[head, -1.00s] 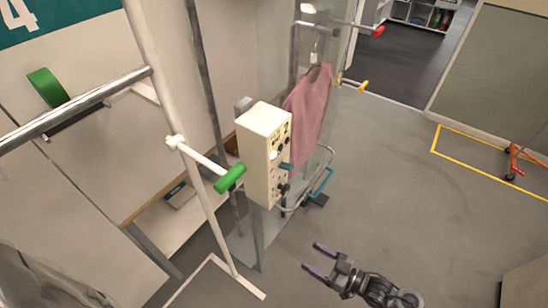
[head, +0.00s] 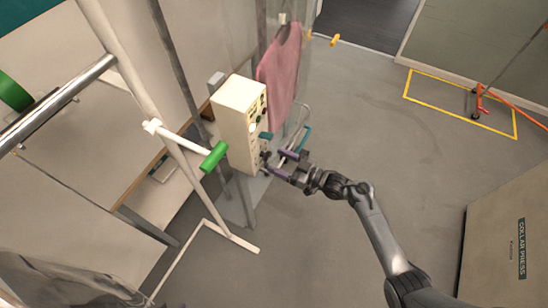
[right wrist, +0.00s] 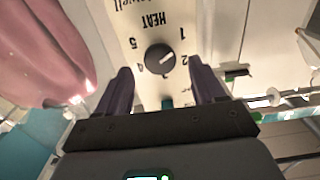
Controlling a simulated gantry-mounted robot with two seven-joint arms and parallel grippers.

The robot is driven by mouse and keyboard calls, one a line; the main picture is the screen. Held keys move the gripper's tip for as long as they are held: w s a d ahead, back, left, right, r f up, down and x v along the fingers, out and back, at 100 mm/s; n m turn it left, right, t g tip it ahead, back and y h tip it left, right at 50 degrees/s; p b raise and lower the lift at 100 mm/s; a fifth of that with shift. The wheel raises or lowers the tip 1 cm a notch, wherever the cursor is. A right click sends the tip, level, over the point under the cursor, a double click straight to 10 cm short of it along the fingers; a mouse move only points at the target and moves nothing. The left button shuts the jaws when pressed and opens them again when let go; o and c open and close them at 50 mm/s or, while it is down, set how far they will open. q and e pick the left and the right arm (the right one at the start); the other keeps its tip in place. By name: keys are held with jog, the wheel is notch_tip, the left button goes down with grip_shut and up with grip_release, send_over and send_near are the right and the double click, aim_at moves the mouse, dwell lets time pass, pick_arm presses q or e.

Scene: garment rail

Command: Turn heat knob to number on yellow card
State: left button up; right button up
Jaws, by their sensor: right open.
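The cream control box (head: 232,125) stands on a post left of centre in the head view. In the right wrist view its panel appears upside down, with the word HEAT and the numbers 1 to 5 around a black round heat knob (right wrist: 160,58). The knob's light mark points right, toward the side of 1 and 2. My right gripper (head: 277,162) is at the box's lower front. In the right wrist view its dark fingers (right wrist: 162,88) are apart, one each side below the knob, with nothing held. I cannot make out a yellow card. My left gripper is out of view.
A pink garment (head: 279,75) hangs behind the box. A white rail arm with a green end (head: 214,156) juts out just left of the box. A teal-ended bar (head: 304,138) is close to my right gripper. The grey floor (head: 345,125) to the right is open.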

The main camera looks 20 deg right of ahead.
aim_at(265, 156)
jog(key=shift+x, duration=1.3)
jog(key=c, duration=1)
